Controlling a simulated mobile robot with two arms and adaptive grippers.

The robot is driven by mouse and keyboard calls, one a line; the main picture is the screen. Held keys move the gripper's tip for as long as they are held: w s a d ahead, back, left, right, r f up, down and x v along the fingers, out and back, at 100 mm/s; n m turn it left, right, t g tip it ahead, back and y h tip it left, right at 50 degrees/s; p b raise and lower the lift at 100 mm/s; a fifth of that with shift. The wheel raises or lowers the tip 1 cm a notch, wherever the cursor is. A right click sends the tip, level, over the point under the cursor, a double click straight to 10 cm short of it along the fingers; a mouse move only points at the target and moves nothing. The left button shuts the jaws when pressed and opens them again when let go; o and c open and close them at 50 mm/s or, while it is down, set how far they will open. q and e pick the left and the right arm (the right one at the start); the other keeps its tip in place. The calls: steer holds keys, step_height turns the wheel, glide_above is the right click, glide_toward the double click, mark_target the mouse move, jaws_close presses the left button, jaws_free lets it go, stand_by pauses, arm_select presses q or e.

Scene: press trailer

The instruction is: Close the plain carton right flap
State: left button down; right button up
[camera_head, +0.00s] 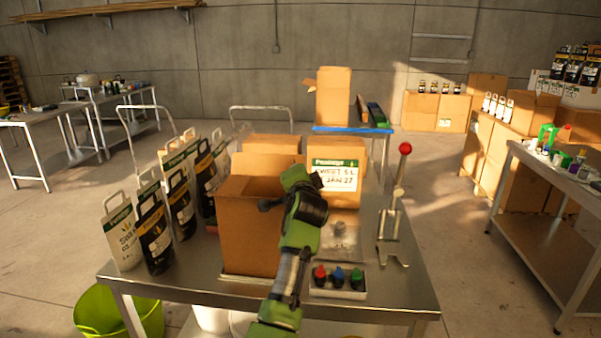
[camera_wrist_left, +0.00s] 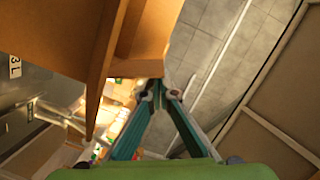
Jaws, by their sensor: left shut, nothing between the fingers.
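The plain brown carton (camera_head: 247,238) stands on the metal table's front half, its upper part partly hidden by my arm. Its right flap cannot be made out clearly in the head view, where my wrist covers that side. My left gripper (camera_head: 312,182) is at the carton's upper right side. In the left wrist view the gripper (camera_wrist_left: 160,90) is shut and empty, its fingertips at the lower edge of a brown cardboard panel (camera_wrist_left: 150,38). I cannot tell whether they touch it. Another large cardboard face (camera_wrist_left: 55,30) fills the upper left. My right gripper is not in view.
A green bucket (camera_head: 118,312) stands at front left.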

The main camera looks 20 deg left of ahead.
arm_select(q)
steer(key=a+n, duration=0.1)
steer(key=n+p, duration=0.1)
steer(key=shift+s+a+f+n+h, duration=0.1)
steer(key=shift+a+f+n+h, duration=0.2)
steer(key=shift+a+h, duration=0.1)
steer(key=shift+s+a+f+n+h+p, duration=0.15)
steer(key=shift+a+f+n+h+p, duration=0.3)
steer(key=shift+n, duration=0.7)
steer(key=shift+s+a+f+n+h+p, duration=0.15)
steer(key=shift+a+f+n+h+p, duration=0.3)
steer(key=shift+n, duration=0.65)
steer(key=shift+s+a+f+n+h+p, duration=0.15)
steer(key=shift+a+f+n+h+p, duration=0.3)
steer(key=shift+n, duration=0.7)
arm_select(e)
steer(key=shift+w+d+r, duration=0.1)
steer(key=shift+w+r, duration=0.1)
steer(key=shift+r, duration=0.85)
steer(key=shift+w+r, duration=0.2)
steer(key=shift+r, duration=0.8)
